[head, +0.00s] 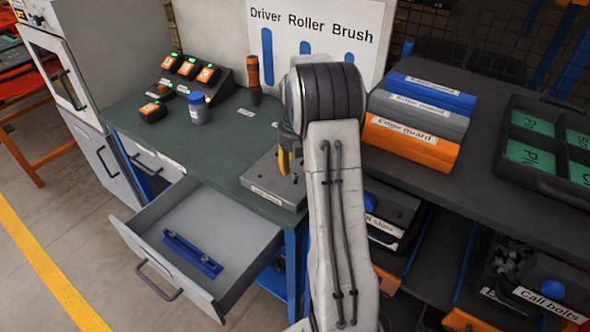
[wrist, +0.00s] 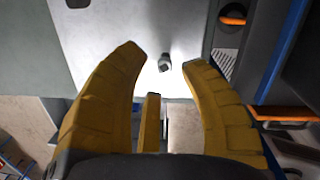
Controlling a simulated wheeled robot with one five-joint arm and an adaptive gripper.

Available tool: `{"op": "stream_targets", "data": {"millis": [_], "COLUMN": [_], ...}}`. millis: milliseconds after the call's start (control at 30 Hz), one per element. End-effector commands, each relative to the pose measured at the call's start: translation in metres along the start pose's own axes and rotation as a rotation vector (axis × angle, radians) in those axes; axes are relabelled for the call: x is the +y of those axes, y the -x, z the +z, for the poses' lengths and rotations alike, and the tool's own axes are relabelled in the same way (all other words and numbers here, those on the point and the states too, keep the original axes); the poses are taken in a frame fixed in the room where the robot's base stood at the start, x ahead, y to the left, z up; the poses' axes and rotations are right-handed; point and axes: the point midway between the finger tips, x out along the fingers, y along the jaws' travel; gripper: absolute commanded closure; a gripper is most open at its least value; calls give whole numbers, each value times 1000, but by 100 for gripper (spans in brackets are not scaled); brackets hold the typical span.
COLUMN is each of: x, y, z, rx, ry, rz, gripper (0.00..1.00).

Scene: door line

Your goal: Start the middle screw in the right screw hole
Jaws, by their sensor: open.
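A single small dark screw-like piece (wrist: 164,66) stands on a pale plate (wrist: 110,28), in the gap between the fingertips and touching neither. I cannot tell if it is the middle screw. In the head view my gripper (head: 286,162) shows as a bit of yellow finger above the grey labelled plate (head: 265,192) at the bench's front right corner. My arm hides part of that plate. I cannot make out the right screw hole in either view.
An open drawer (head: 250,255) holds a blue bar (head: 192,254). On the bench are a blue-capped bottle (head: 198,108), a black charger with orange batteries (head: 190,70) and an upright orange-handled tool (head: 254,78). Stacked edge guards (head: 412,135) stand right of my arm.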

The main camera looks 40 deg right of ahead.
Motion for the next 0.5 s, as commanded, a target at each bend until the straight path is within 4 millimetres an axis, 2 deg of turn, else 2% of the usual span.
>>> {"op": "stream_targets", "data": {"millis": [33, 300, 500], "x": [1, 0, 0], "y": [10, 55, 78], "z": [1, 1, 1], "rx": [-5, -4, -3], "ry": [0, 0, 0], "rz": [3, 2, 1], "gripper": [61, 61, 61]}}
